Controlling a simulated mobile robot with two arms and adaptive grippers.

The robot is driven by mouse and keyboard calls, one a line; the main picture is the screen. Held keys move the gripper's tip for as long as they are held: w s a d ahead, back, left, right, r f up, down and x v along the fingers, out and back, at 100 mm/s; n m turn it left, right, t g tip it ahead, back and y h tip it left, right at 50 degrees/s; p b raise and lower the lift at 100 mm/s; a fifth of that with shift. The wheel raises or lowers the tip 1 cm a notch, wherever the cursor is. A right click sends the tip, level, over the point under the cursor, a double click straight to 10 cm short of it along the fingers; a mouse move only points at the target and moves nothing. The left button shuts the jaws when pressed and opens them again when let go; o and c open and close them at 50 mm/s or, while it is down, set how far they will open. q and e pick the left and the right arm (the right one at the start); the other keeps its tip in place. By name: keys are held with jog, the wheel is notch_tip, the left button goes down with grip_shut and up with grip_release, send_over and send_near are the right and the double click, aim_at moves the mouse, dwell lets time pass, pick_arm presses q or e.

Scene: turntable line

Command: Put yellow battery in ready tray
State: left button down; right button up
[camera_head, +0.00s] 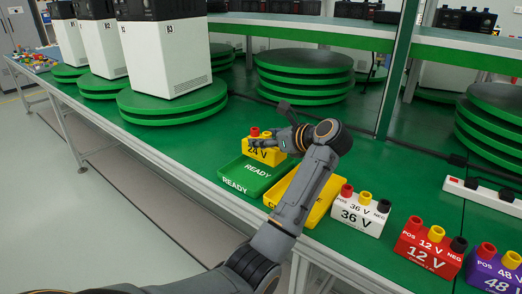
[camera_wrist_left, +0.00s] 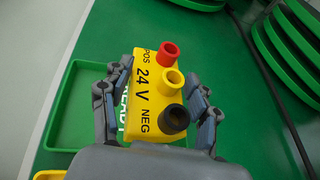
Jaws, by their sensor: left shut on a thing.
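The yellow battery (camera_head: 265,153), marked 24 V, is held in my left gripper (camera_head: 276,143). In the left wrist view the yellow battery (camera_wrist_left: 156,95) sits between the two fingers of the left gripper (camera_wrist_left: 160,100), with its red, yellow and black terminals facing the camera. The green ready tray (camera_head: 243,176) lies on the green table just below and left of the battery. It also shows in the left wrist view (camera_wrist_left: 58,108), partly hidden under the battery. I cannot tell the exact height of the battery over the tray. My right gripper is not in view.
A yellow tray (camera_head: 322,206) lies right of the ready tray, partly behind my left arm. White 36 V (camera_head: 360,214), red 12 V (camera_head: 430,248) and purple 48 V (camera_head: 494,270) batteries stand at the right. Green turntables (camera_head: 172,103) and a power strip (camera_head: 482,197) stand further back.

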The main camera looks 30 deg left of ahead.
aim_at(265, 148)
pick_arm(q)
jog(key=shift+w+a+f+b, duration=0.1)
jog(key=shift+a+f+b, duration=0.1)
jog(key=shift+f+b, duration=0.35)
jog(key=shift+w+a+f+b, duration=0.1)
jog(key=shift+a+f+b, duration=0.1)
jog(key=shift+f, duration=0.5)
jog(key=shift+s+d+f+b, duration=0.1)
jog(key=shift+f+b, duration=0.2)
jog(key=shift+f, duration=0.1)
jog(key=shift+d+f, duration=0.1)
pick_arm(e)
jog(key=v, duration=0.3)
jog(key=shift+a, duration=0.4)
pick_arm(q)
jog(key=shift+f, duration=0.1)
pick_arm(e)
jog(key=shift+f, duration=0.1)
pick_arm(q)
jog(key=shift+c, duration=1.7)
grip_release()
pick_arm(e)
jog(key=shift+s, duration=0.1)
